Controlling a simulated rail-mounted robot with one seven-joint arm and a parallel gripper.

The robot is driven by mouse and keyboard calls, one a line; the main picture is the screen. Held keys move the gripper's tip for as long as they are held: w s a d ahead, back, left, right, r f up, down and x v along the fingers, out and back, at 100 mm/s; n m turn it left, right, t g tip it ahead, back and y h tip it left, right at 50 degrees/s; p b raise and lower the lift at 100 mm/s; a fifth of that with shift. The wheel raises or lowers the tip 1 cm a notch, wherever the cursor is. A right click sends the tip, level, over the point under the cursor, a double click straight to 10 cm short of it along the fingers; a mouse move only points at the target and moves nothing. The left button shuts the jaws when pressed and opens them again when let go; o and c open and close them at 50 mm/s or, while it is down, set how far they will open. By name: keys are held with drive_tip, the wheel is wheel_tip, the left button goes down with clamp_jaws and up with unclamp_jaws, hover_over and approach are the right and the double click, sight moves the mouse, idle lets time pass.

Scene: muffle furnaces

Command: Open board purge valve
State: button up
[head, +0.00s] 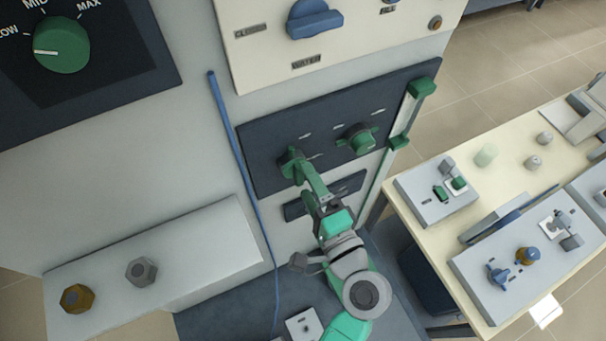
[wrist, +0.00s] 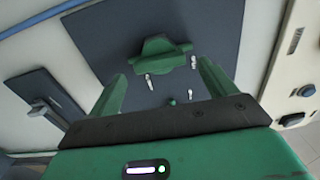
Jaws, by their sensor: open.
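A dark blue panel (head: 325,118) on the grey cabinet carries two green valve knobs, a left one (head: 290,160) and a right one (head: 359,139). Their labels are too small to read, so I cannot tell which is the purge valve. My gripper (head: 301,170) is at the left knob and partly covers it. In the wrist view one green winged handle (wrist: 160,53) appears between and just beyond the fingertips of my open gripper (wrist: 161,70). Its wings run roughly across the picture. I see no clear contact with the fingers.
A green-ended vertical bar handle (head: 409,115) stands at the panel's right edge. A cream panel with a blue knob (head: 314,20) is above. A blue cable (head: 232,140) hangs to the left. A table (head: 425,246) with small devices is at the right. A grey ledge (head: 200,245) juts out lower left.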

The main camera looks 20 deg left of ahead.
drive_tip(key=v, duration=0.4)
drive_tip(key=shift+b, duration=0.3)
drive_tip(key=shift+a, duration=0.1)
